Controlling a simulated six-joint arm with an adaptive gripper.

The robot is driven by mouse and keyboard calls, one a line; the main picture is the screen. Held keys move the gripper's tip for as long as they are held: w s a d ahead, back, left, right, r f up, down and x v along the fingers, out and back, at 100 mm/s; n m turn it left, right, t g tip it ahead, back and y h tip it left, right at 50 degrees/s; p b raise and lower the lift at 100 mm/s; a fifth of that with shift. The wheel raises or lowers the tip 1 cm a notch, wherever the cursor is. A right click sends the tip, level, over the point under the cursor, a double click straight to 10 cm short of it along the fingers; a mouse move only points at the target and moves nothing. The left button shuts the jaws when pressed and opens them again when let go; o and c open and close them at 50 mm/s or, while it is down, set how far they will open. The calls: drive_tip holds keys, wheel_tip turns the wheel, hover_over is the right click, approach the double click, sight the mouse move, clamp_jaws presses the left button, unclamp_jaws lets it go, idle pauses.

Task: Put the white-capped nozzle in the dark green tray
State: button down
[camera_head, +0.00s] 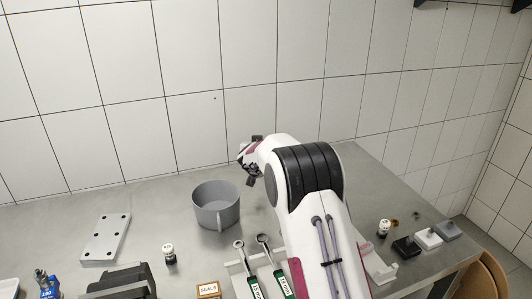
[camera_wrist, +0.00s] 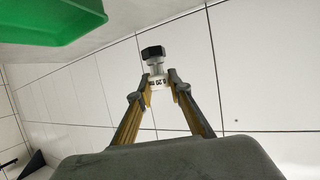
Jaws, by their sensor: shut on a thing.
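My gripper (camera_wrist: 160,84) is shut on a nozzle (camera_wrist: 154,62) in the wrist view. The nozzle has a dark hex end, a silver neck and a white part with "0.20" lettering between the fingertips. A green tray (camera_wrist: 50,22) shows at the top left of the wrist view, apart from the nozzle. In the head view my gripper (camera_head: 250,180) is beyond my arm, up and right of the grey pot; the nozzle cannot be made out clearly there.
A grey pot (camera_head: 213,208) with a handle stands mid-table. Two small black-and-white parts stand at left (camera_head: 169,254) and right (camera_head: 384,228). Wrenches (camera_head: 243,262), a seals box (camera_head: 208,289), a drilled plate (camera_head: 106,239) and several blocks (camera_head: 428,239) lie around. A tiled wall is behind.

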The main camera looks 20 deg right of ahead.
drive_tip(key=s+d+m+g+h, duration=0.1)
drive_tip(key=s+d+m+h, duration=0.2)
drive_tip(key=s+d, duration=0.7)
drive_tip(key=d, duration=0.3)
drive_tip(key=shift+d+r+g, duration=0.3)
drive_tip(key=shift+d+r, duration=0.05)
drive_tip(key=shift+s+f, duration=0.1)
drive_tip(key=shift+f, duration=3.05)
drive_tip(key=shift+f, duration=1.85)
drive_tip(key=shift+f, duration=0.2)
